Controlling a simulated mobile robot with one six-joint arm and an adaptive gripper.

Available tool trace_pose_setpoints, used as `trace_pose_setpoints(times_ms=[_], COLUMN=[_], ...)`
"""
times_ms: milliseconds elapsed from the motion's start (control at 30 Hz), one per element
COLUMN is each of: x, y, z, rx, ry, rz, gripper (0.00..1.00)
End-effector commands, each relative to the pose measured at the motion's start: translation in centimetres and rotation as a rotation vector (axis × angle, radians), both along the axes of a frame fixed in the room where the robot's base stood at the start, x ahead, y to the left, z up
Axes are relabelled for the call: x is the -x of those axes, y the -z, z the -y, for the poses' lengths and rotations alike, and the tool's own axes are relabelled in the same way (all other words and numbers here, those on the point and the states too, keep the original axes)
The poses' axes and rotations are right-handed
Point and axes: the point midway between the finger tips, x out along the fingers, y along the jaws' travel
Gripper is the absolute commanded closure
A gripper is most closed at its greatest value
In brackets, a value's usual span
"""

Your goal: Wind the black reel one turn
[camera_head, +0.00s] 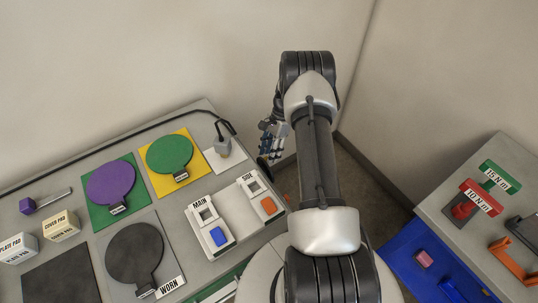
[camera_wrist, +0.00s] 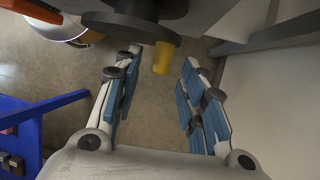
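The black reel (camera_wrist: 128,28) shows in the wrist view as a dark round disc at the top of the picture. A yellow handle (camera_wrist: 163,58) sticks out from its rim. My gripper (camera_wrist: 156,76) is open, with one blue-padded finger on each side of the handle. The handle lies between the finger ends, and I see a gap on both sides. In the head view my gripper (camera_head: 272,140) is at the right end of the grey cart, by a dark rounded part (camera_head: 263,162) that may be the reel. The arm hides some of this area.
The cart top (camera_head: 75,172) holds purple, green and black round pads, MAIN and SIDE switch boxes (camera_head: 209,226), and a black cable (camera_head: 150,124) along the back. A side table with red and green tagged tools (camera_head: 481,197) and a blue tray (camera_head: 405,250) stand right.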

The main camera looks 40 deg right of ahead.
Motion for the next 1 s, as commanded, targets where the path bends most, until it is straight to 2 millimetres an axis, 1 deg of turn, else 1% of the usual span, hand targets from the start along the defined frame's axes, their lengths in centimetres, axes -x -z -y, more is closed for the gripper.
trace_pose_setpoints(times_ms=[100,367,467,933,1000], x=[0.04,0.05,0.06,0.06,0.06], y=[0.58,0.65,0.64,0.63,0.63], z=[-0.23,-0.29,-0.28,-0.27,-0.27], rx=[0.001,0.001,0.001,0.001,0.001], ry=[0.0,-0.001,-0.001,-0.001,-0.001], rz=[0.001,0.001,0.001,0.001,0.001], gripper=[0.62,0.62,0.67,0.99,1.0])
